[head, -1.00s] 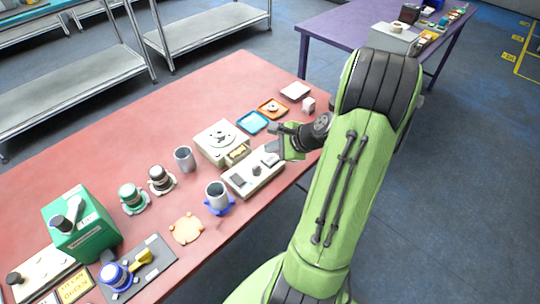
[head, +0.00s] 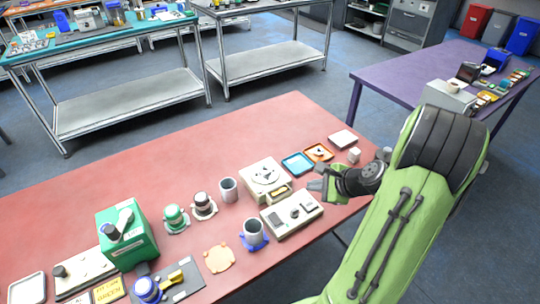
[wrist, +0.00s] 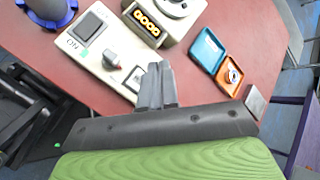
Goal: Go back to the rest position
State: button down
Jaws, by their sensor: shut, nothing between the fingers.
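My gripper (head: 318,188) is at the right part of the red table, close above the back right corner of a white control box (head: 291,214). In the wrist view my gripper (wrist: 157,82) has its grey fingers together with nothing between them. The same white control box (wrist: 105,48), with a dark switch and a knob, lies just beyond the fingertips there. My green arm reaches in from the lower right in the head view and hides part of the table's right edge.
A white device with a round top (head: 266,178), a blue tray (head: 297,164), an orange tray (head: 318,153) and a grey cup on a blue base (head: 254,234) stand near my gripper. A green box (head: 127,234) stands left. The red table's back left (head: 150,160) is clear.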

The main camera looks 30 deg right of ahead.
jog(key=s+a+r+n+g+p, duration=0.1)
jog(key=a+r+n+g+p, duration=0.25)
jog(key=a+r+n, duration=0.9)
jog(key=s+a+r+n+h, duration=0.1)
jog(key=s+a+r+n, duration=0.2)
jog(key=s+a+n, duration=0.2)
jog(key=s+a+r+n+h+p, duration=0.1)
jog(key=s+a+r+n, duration=0.2)
jog(key=s+a+n, duration=0.2)
jog(key=s+n, duration=0.2)
jog(key=s, duration=0.1)
jog(key=shift+s+a+r, duration=0.25)
jog(key=shift+a+r, duration=0.1)
jog(key=shift+r, duration=0.05)
